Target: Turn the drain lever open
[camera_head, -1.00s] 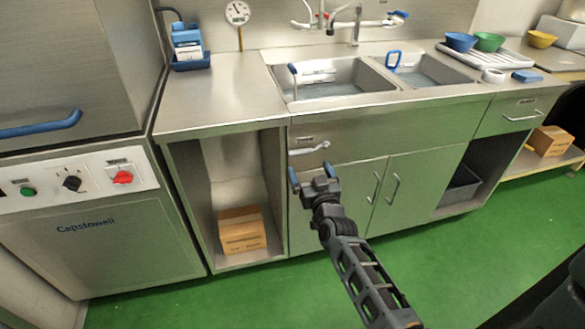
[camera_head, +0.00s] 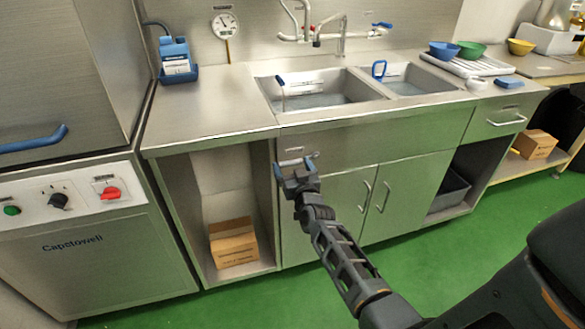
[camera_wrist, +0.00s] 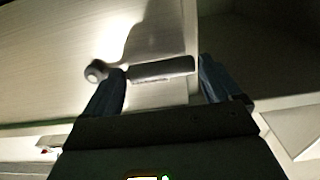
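The drain lever (camera_wrist: 162,69) is a grey metal handle on the steel front panel under the sink. In the wrist view it lies roughly level, with its round pivot knob at the left end. My gripper (camera_head: 295,163) is at this lever in the head view and hides much of it. In the wrist view its two blue-tipped fingers are apart. The lever's grip lies across the gap, seen just beyond the fingertips. I cannot tell whether either finger touches it.
Above is a steel counter (camera_head: 215,105) with a two-basin sink (camera_head: 325,108). Cabinet doors (camera_head: 350,200) are below. An open bay with a cardboard box (camera_head: 233,243) is to the left. A control panel (camera_head: 70,198) stands further left. Green floor is clear in front.

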